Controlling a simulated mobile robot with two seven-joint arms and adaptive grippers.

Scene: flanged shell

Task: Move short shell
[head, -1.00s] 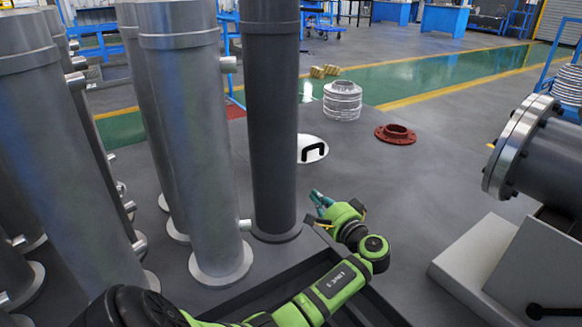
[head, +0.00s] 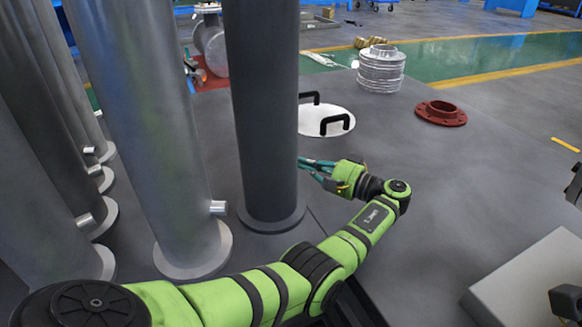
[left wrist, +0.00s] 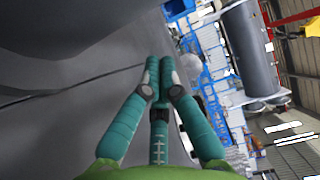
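Several upright cylindrical shells stand on the left in the head view. They include a dark grey shell (head: 264,110) on a round base flange and a lighter grey shell (head: 150,130) with a small side stub. Their tops are cut off, so I cannot tell which is the short shell. My left gripper (head: 306,166) has teal fingers and is just right of the dark shell, low down and empty. Its fingers look parted in the head view; their tips look close in the left wrist view (left wrist: 160,68). Contact with the shell cannot be told.
A white disc with black handles (head: 325,121), a ribbed silver drum (head: 381,70) and a red flange (head: 440,113) lie on the floor beyond. A light grey box (head: 535,275) stands at the lower right. The floor between is clear.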

